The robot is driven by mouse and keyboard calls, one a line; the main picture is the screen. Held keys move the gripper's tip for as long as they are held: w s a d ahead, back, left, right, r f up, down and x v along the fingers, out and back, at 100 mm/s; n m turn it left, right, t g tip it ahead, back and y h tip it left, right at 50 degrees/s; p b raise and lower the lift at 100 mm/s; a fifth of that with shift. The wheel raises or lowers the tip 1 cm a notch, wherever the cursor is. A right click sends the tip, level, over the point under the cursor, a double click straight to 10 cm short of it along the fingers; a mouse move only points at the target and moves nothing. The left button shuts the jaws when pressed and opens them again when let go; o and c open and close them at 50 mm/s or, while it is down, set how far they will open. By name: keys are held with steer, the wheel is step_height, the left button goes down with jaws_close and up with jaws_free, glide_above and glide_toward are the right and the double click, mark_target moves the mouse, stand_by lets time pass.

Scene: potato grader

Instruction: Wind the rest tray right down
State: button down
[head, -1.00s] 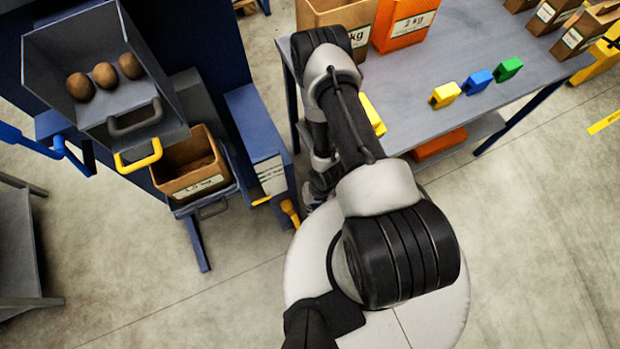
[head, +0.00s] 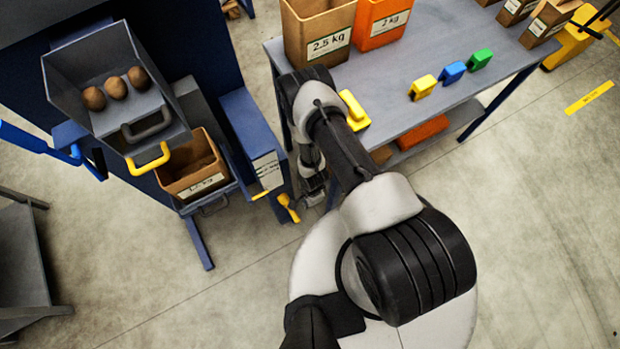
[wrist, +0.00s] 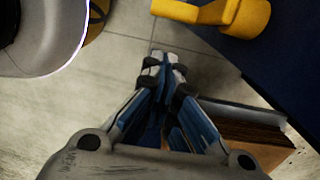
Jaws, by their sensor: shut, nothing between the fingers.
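The rest tray (head: 188,208) sits low on the blue machine, below the hopper, with an open cardboard box (head: 205,183) standing on it. A yellow crank (head: 288,207) sticks out low on the machine's right side. In the wrist view a yellow handle (wrist: 232,14), which looks like the crank, is at the top edge. My gripper (wrist: 160,68) is shut and empty, with its fingertips below and left of this handle and apart from it. In the head view my gripper (head: 313,198) is small and partly hidden by my arm, just right of the crank.
The hopper (head: 112,75) above holds three potatoes and has a grey and a yellow handle. A grey table (head: 400,95) at the right bears bins, boxes and several coloured blocks. A grey stand (head: 22,255) is at the left. The front floor is clear.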

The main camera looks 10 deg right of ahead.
steer(key=a+f+b, duration=0.2)
steer(key=a+f, duration=0.1)
steer(key=f, duration=0.3)
steer(key=shift+s+f, duration=0.35)
steer(key=shift+s, duration=0.1)
steer(key=a+f+b, duration=0.1)
steer(key=b, duration=0.2)
steer(key=shift+s+a+f+b, duration=0.1)
steer(key=shift+s+a+b, duration=0.1)
steer(key=shift+b, duration=0.15)
